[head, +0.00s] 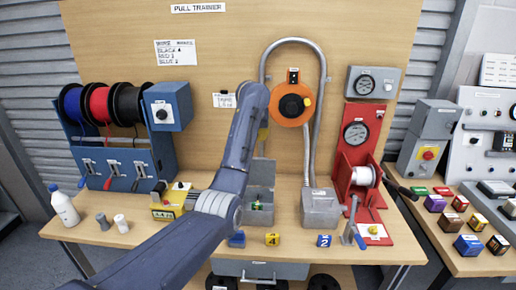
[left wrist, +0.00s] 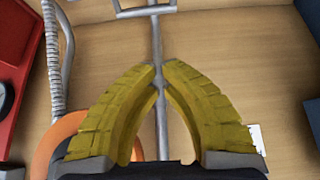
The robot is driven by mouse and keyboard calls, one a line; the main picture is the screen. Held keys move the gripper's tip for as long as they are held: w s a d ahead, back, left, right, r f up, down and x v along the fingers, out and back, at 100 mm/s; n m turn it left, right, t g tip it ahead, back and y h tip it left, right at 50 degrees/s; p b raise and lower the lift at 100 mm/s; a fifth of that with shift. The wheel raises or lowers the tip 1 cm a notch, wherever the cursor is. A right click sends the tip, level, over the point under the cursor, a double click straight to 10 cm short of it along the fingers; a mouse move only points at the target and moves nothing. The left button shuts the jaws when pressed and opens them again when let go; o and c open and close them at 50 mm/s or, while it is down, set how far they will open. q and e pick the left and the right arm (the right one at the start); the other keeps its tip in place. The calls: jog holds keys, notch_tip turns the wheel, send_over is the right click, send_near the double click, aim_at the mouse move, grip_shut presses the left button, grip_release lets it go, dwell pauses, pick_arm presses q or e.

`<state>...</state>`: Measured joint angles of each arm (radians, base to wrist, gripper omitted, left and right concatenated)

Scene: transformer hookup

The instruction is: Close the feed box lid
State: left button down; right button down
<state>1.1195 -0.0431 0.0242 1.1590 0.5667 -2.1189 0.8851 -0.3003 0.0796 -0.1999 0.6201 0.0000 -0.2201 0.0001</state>
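An open grey box (head: 262,203), which I take for the feed box, stands on the bench at the middle, partly behind my left arm. Its raised grey lid (head: 264,172) leans up at the back, and a small green part shows inside. My left gripper (head: 263,136) is above the box, mostly hidden behind my forearm in the head view. My right gripper is not in view.
A second grey box (head: 320,208) with a conduit (head: 307,150) stands to the right, beside a red gauge stand (head: 357,150). An orange disc (head: 294,104) hangs on the board. Numbered blocks (head: 272,239) lie along the front edge. Cable spools (head: 98,104) stand left.

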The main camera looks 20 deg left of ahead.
aim_at(259, 169)
pick_arm(q)
notch_tip(259, 169, down, 8)
jog(key=w, duration=0.1)
dwell(1.3)
jog(key=shift+w+a, duration=0.1)
